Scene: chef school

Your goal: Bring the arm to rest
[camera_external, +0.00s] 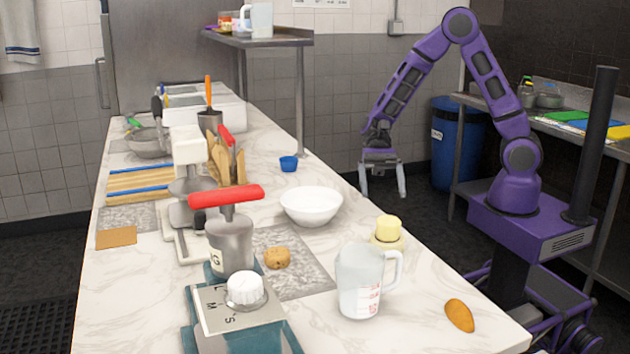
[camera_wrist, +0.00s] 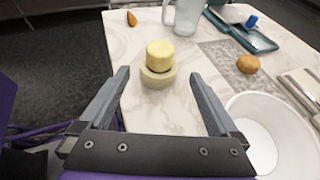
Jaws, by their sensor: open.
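My purple arm is bent upward, with my gripper (camera_external: 383,182) hanging open and empty, fingers down, off the right side of the marble counter (camera_external: 380,330). In the wrist view my gripper (camera_wrist: 160,95) has its two fingers spread wide apart with nothing between them in its grasp. Beyond the fingertips a yellow-topped round container (camera_wrist: 158,65) stands on the counter; it also shows in the external view (camera_external: 388,230).
A white bowl (camera_external: 311,206) sits near the counter edge closest to my gripper. A clear measuring jug (camera_external: 362,282), a potato (camera_external: 277,257) and an orange oval item (camera_external: 459,315) are on the counter. A blue bin (camera_external: 458,140) stands behind my arm.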

